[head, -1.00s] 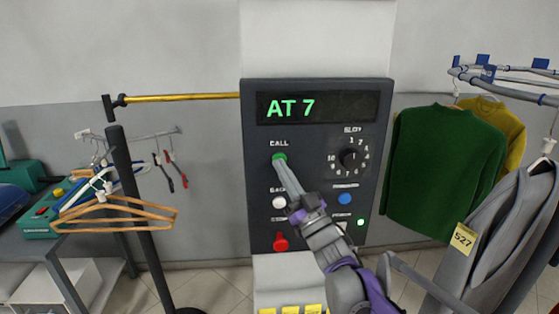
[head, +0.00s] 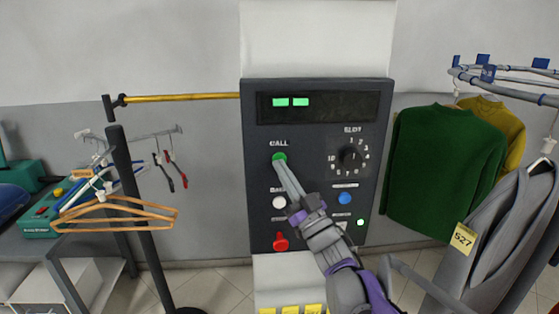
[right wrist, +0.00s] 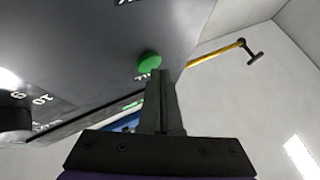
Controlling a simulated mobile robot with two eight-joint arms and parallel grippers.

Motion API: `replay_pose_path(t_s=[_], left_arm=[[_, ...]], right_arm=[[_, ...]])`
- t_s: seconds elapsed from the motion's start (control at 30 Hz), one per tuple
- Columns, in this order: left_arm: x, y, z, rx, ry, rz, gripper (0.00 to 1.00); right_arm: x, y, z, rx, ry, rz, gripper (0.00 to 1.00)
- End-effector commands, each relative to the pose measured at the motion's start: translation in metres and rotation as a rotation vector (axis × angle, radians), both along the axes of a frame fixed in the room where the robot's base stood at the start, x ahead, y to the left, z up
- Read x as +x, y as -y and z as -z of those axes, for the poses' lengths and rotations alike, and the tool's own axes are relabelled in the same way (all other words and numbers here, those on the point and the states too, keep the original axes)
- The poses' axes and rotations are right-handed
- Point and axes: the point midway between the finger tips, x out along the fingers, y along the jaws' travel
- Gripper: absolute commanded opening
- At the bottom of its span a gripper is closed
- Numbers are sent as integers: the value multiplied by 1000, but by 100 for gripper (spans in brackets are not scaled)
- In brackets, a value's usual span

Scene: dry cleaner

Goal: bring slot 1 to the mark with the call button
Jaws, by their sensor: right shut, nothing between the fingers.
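The dark control panel (head: 318,225) stands in the middle of the head view. Its green call button (head: 279,158) is at the upper left, under the word CALL; it also shows in the right wrist view (right wrist: 149,60). My right gripper (head: 282,166) is shut and empty, its fingertips at the lower edge of the button; I cannot tell if they touch. The display (head: 318,106) shows two green blocks and no text. The slot dial (head: 350,157) is at the upper right of the panel. My left gripper is not in view.
A white button (head: 279,202), a red knob (head: 281,242) and a blue button (head: 344,198) sit lower on the panel. A green sweater (head: 444,170) and a grey jacket (head: 500,245) hang at the right. Wooden hangers (head: 115,213) hang at the left.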

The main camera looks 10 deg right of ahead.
Motion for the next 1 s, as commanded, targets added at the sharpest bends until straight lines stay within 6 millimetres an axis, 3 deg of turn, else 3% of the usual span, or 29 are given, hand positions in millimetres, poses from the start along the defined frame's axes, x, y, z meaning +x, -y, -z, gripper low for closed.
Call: replay_pose_path(t_s=[0.47, 1.0], left_arm=[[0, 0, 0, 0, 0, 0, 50], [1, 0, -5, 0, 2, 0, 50]], right_arm=[[-9, 0, 0, 0, 0, 0, 0], [-55, 0, 0, 1, 1, 0, 0]])
